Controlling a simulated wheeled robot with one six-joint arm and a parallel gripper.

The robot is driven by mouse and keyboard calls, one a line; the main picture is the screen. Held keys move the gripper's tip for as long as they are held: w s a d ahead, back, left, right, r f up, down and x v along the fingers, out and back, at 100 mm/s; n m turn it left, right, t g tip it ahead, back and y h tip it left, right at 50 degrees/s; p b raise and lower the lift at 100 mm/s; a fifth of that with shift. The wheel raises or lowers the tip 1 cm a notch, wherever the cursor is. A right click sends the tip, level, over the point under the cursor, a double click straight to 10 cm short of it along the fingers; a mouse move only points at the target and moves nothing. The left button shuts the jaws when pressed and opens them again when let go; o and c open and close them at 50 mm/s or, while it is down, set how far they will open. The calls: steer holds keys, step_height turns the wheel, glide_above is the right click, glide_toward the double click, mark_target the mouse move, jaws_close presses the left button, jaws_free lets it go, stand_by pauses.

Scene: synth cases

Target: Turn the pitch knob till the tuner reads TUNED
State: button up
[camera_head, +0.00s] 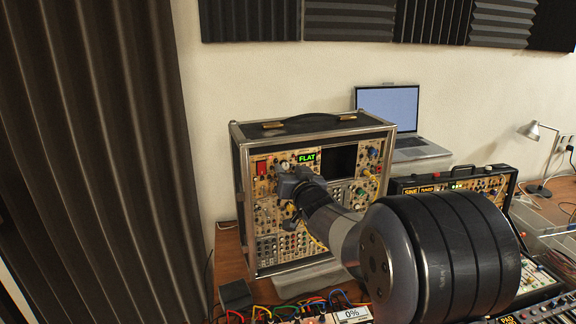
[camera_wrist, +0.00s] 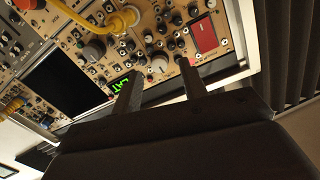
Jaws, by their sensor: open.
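The tuner display (camera_head: 306,157) glows green and reads FLAT on the upright synth case (camera_head: 385,128). In the wrist view the display (camera_wrist: 121,86) is tilted and partly hidden by a finger. My gripper (camera_head: 287,178) is at the panel's upper left, below the display. In the wrist view its fingers (camera_wrist: 159,69) are open, with a pale round knob (camera_wrist: 158,63) between their tips. This knob also shows in the head view (camera_head: 284,165). I cannot read a pitch label on it, and cannot tell whether the fingers touch it.
A red module (camera_wrist: 204,35) is close beside one finger. A yellow cable (camera_wrist: 107,22) crosses the panel. A laptop (camera_head: 388,106) stands behind. A second synth case (camera_head: 510,172) at the right bears yellow SINE and TUNED lettering. Patch cables (camera_head: 290,308) lie in front.

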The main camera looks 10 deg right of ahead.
steer(key=shift+w+a, duration=0.1)
steer(key=shift+w, duration=0.75)
steer(key=shift+c, duration=0.3)
jaws_close()
